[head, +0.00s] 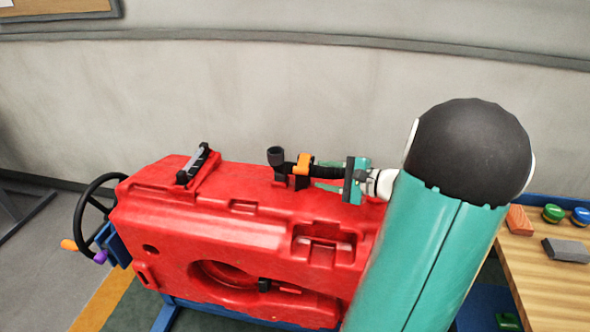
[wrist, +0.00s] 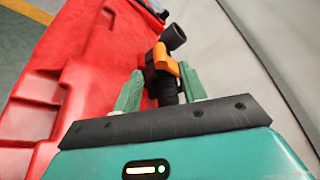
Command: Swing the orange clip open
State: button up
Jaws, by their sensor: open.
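The orange clip (head: 303,164) sits around a black hose on top of the red tank (head: 200,222). In the wrist view the clip (wrist: 165,60) lies just beyond the fingertips, with a black hose end behind it. My gripper (head: 325,172) is open, its green fingers on either side of the black ribbed hose (wrist: 167,90). In the wrist view my gripper (wrist: 160,88) has one finger left and one right of the hose, apart from the clip. Whether the fingers touch the hose cannot be told. My arm hides the tank's right end.
A black handwheel (head: 92,215) with an orange knob is at the tank's left end. A black-and-grey handle (head: 194,163) stands on the tank's top. A wooden table (head: 545,280) with small blocks is at the right. A grey wall (head: 200,100) rises behind.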

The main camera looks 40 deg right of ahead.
aim_at(296, 170)
jog(key=x, duration=0.9)
jog(key=shift+w+a, duration=0.1)
jog(key=shift+w, duration=0.2)
jog(key=shift+f, duration=0.1)
grip_shut()
